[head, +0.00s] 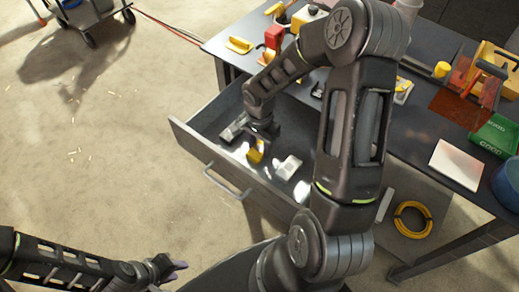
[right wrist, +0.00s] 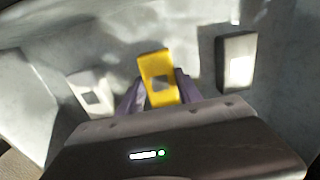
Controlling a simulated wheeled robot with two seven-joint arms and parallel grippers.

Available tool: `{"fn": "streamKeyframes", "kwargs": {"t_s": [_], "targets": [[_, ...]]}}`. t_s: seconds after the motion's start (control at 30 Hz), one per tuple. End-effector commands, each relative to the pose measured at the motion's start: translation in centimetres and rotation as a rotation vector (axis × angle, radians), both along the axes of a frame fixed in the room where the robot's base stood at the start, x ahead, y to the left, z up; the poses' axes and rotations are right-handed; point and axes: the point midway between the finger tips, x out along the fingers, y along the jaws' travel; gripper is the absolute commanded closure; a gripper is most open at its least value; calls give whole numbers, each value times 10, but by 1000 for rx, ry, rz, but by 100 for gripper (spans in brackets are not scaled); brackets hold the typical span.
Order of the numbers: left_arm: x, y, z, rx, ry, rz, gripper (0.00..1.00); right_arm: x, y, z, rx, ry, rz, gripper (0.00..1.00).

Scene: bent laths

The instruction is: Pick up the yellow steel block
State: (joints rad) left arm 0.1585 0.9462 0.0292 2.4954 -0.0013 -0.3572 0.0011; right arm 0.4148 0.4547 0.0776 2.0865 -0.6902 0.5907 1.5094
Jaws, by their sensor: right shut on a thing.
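The yellow steel block (head: 255,152) is in the open drawer (head: 190,138) of the workbench. In the right wrist view the yellow block (right wrist: 158,78) stands between the two purple fingertips of my right gripper (right wrist: 157,92), which is shut on it. In the head view my right gripper (head: 263,132) reaches down into the drawer, partly hidden by its own wrist. I cannot tell whether the block touches the drawer floor. My left gripper (head: 176,268) is at the lower left, away from the drawer, and its jaw opening is too small to tell.
A pale block (head: 288,167) lies right of the yellow block in the drawer, and a grey block (head: 234,128) lies to its left. The bench top holds a red thing (head: 274,38), a green box (head: 495,136) and a white pad (head: 456,165). A yellow coil (head: 412,219) lies below.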

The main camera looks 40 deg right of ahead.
Motion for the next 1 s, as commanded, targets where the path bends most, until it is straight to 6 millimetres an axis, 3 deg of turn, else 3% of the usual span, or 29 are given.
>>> {"fn": "streamKeyframes", "kwargs": {"t_s": [0.23, 0.63, 0.77, 1.0], "targets": [[0, 0, 0, 0, 0, 0, 68, 0, 0, 0, 0, 0, 0, 100], [0, 0, 0, 0, 0, 0, 68, 1, 0, 5, -1, -1, 0, 100], [0, 0, 0, 0, 0, 0, 68, 1, 0, 20, -2, -5, 0, 100], [0, 0, -1, 0, 0, 0, 68, 2, 0, 67, -2, -6, 1, 100]]}}
